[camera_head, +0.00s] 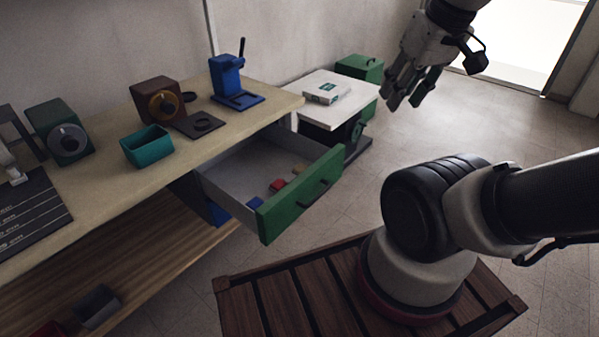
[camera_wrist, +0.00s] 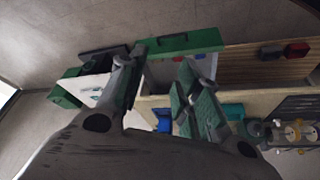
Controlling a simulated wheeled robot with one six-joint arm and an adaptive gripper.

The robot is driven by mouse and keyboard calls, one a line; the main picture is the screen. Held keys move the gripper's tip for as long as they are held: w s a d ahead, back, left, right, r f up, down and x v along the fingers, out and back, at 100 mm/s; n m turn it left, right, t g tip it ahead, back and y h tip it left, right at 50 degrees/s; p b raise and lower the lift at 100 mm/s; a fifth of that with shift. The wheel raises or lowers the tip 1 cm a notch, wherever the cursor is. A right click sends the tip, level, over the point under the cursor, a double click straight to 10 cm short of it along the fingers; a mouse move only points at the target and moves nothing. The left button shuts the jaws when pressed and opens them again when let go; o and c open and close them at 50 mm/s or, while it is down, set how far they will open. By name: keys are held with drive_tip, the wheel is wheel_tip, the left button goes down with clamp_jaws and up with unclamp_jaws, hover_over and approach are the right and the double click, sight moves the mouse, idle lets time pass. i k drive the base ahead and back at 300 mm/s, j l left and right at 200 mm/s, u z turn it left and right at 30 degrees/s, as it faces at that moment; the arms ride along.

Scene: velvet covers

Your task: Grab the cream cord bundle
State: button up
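A small cream or tan item (camera_head: 297,170), which may be the cord bundle, lies in the open drawer (camera_head: 232,172) near its green front; it is too small to tell for sure. A red item (camera_head: 277,186) and a blue item (camera_head: 255,203) lie near it. My gripper (camera_head: 404,104) is raised in the air at the upper right, well apart from the drawer. Its fingers are spread and nothing shows between them. In the wrist view the gripper (camera_wrist: 163,62) is also open; I cannot make out the bundle there.
The bench top (camera_head: 110,190) holds a teal bin (camera_head: 148,147), a brown grinder (camera_head: 156,101), a green dial box (camera_head: 62,140) and a blue stand (camera_head: 228,80). A white-topped table (camera_head: 345,97) carries a small box (camera_head: 327,92). The green drawer front (camera_head: 300,195) sticks out over the floor.

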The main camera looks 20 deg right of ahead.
sight(300, 167)
drive_tip(key=i+l+u, duration=0.1)
drive_tip(key=i+l, duration=0.35)
drive_tip(key=l, duration=0.25)
drive_tip(key=i+l+u, duration=0.15)
drive_tip(key=i+l, duration=0.1)
drive_tip(key=l, duration=0.1)
